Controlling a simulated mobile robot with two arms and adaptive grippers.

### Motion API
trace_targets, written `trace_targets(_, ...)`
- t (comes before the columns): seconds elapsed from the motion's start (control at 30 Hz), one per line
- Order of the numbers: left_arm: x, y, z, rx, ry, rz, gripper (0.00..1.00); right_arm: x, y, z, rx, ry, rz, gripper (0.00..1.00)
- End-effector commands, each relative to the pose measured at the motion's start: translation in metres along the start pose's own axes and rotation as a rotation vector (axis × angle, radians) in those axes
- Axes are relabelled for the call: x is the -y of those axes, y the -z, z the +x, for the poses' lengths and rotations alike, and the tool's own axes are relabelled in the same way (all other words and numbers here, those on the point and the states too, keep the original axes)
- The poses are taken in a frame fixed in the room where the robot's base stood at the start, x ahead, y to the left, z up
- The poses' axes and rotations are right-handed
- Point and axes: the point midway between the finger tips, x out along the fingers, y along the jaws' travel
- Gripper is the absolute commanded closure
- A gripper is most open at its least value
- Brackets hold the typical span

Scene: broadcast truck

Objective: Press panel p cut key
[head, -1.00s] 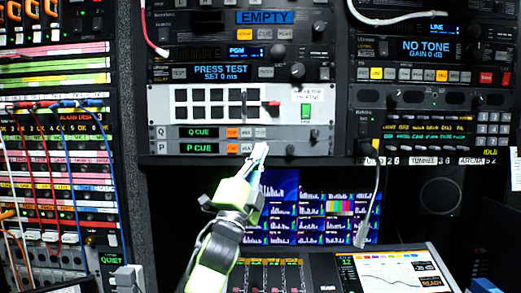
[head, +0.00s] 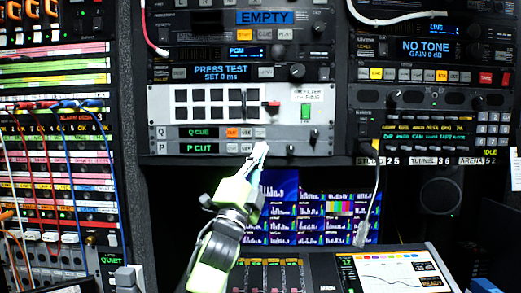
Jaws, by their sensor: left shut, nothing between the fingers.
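My left gripper (head: 260,148) is shut and empty. Its narrow fingertips point up at the right end of this key row and cover part of it. I cannot tell whether the tips touch a key. My right gripper is not in view.
The Q row (head: 199,132) sits just above, reading "Q CUE" with an orange key lit. A small black knob (head: 290,149) is right of the fingertips. Below are a monitor screen (head: 310,205) and a hanging grey cable (head: 368,205).

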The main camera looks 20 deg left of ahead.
Motion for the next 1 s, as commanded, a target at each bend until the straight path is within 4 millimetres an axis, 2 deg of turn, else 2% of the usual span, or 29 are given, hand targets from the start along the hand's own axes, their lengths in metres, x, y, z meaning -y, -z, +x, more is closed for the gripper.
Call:
trace_targets(0.3, 0.006, 0.006, -0.010, 0.000, -0.001, 0.001, 1.00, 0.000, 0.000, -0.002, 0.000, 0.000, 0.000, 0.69)
trace_targets(0.67, 0.007, 0.008, -0.012, 0.000, -0.001, 0.001, 1.00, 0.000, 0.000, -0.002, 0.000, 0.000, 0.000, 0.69)
trace_targets(1.0, 0.024, 0.025, -0.035, -0.001, -0.001, 0.001, 1.00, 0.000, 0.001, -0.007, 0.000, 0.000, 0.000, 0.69)
